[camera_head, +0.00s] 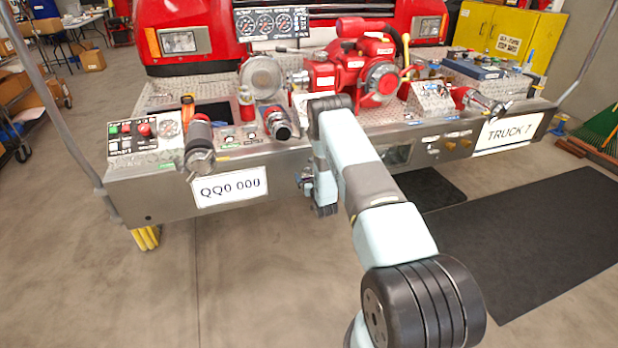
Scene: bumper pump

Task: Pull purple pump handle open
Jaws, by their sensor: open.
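The bumper pump panel is a metal shelf (150,186) across the front of a red truck, with a red pump (345,75) at its middle. I cannot make out a purple handle; it is too small to tell or hidden behind my arm. My arm reaches from the lower right up to the shelf's front edge and bends down there. My gripper (304,182) is small in view, just in front of the shelf's front face, right of the "QQ0 000" plate (231,187). It is open, and I see nothing held. Whether it touches anything is unclear.
Hose fittings (199,140) and a control box (142,137) crowd the shelf's left side. A "TRUCK 7" sign (507,132) is on the right front. Poles rise at both ends. Dark mats (530,240) lie on the right floor; the floor in front is clear.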

